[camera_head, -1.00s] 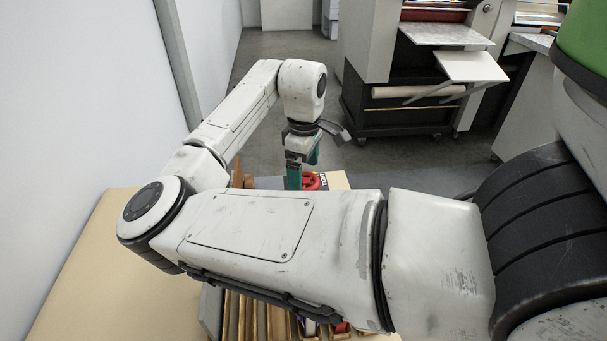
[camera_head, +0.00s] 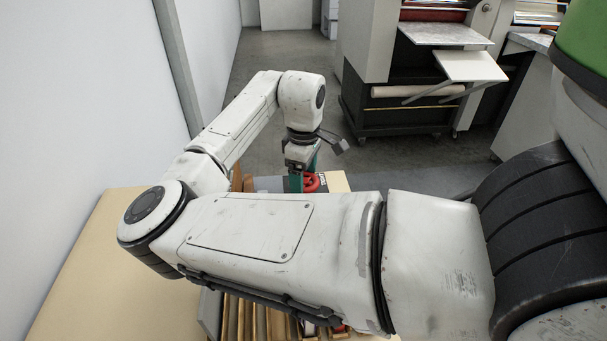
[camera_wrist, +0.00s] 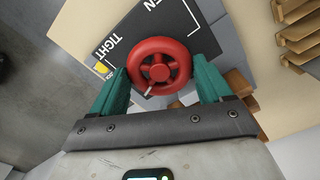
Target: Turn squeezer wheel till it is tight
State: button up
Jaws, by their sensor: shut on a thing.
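The red squeezer wheel (camera_wrist: 160,46) is a spoked ring in the upper middle of the wrist view. It also shows in the head view (camera_head: 313,182), partly behind my gripper. My gripper (camera_wrist: 161,70) has its two teal fingers on opposite sides of the wheel's rim, shut on it. A dark label plate (camera_wrist: 112,50) beside the wheel reads "TIGHT", with "EN" visible of another word and white line marks. A small yellow mark (camera_wrist: 101,69) sits by "TIGHT". A thin pale pointer at the wheel's lower left lies near the plate's edge.
A tan table (camera_head: 85,270) lies under my arm, with wooden slats (camera_head: 240,318) at its front. Wooden shelf-like pieces (camera_wrist: 298,40) stand right of the wheel in the wrist view. A white wall (camera_head: 90,110) runs along the left. A large machine (camera_head: 420,75) stands behind on the right.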

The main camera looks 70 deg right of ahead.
jog(key=shift+c, duration=0.7)
jog(key=shift+r+m+p, duration=0.25)
jog(key=shift+m+p, duration=0.55)
jog(key=shift+p, duration=0.45)
jog(key=shift+f+m+p, duration=0.2)
jog(key=shift+m+p, duration=0.5)
jog(key=shift+m, duration=0.2)
jog(key=o, duration=1)
notch_tip(320, 180, up, 11)
jog(key=shift+f, duration=0.15)
